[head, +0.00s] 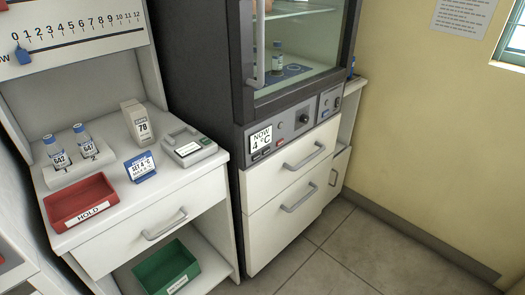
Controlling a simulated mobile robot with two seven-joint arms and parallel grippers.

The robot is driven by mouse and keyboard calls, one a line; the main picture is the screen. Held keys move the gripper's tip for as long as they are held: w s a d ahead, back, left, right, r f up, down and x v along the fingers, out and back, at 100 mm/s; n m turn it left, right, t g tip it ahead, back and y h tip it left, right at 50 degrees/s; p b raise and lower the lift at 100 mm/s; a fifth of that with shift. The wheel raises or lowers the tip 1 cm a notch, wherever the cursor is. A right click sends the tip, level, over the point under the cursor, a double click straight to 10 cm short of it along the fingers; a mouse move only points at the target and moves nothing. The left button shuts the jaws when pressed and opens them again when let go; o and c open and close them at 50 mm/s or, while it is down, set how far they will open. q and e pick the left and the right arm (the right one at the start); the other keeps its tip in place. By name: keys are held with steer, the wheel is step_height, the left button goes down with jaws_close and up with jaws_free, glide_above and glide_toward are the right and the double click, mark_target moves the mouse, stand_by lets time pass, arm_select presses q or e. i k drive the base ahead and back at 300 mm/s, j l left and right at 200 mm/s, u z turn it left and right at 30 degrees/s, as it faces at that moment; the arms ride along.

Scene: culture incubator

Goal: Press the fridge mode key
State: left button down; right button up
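The fridge (245,60) is a dark cabinet with a glass door, standing at the centre back. Its grey control panel (290,128) runs below the door. A white display (261,140) on it reads "NOW 4 °C". Several small keys (267,151) sit below and beside the display; their labels are too small to read, so I cannot tell which one is the mode key. A dark round knob (304,118) is farther right on the panel. Neither of my grippers is in view.
A white counter (190,178) on the left holds a red "HOLD" tray (82,203), two vials in a rack (75,170), a blue-edged "SET 4 °C" card (141,167), a "78" box (139,122) and a grey device (188,146). A green tray (165,272) is below. The floor (365,250) at right is clear.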

mark_target(258, 156)
steer(key=i+l+u, duration=0.1)
steer(key=l, duration=0.25)
steer(key=i+l+u, duration=0.1)
steer(key=i+l, duration=0.15)
steer(key=l, duration=0.15)
steer(key=i+l+u, duration=0.15)
steer(key=l, duration=0.25)
steer(key=i+l+u, duration=0.1)
steer(key=l, duration=0.3)
